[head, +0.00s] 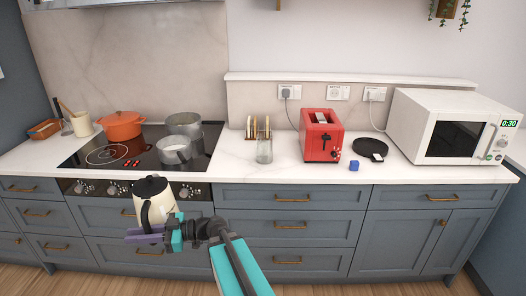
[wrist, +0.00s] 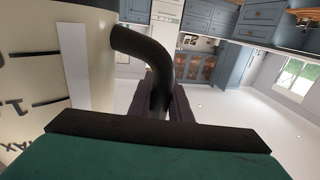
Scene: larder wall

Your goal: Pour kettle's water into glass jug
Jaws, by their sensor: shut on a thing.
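The kettle (head: 160,207) is cream with a black lid and a black handle, and looks roughly upright in the head view. My gripper (head: 147,234) is shut on its handle and holds it in front of the drawers below the hob. In the wrist view the handle (wrist: 150,52) runs down between the dark jaws (wrist: 166,105), and the kettle's cream side (wrist: 50,90) fills the left. The glass jug (head: 264,151) stands on the counter near its front edge, right of the hob and apart from the kettle. The water inside the kettle is hidden.
A gold rack (head: 257,127) stands just behind the jug, and a red toaster (head: 321,135) to its right. A small blue cube (head: 354,165) lies near the front edge. Pots (head: 175,151) stand on the hob to the left. Counter between hob and jug is clear.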

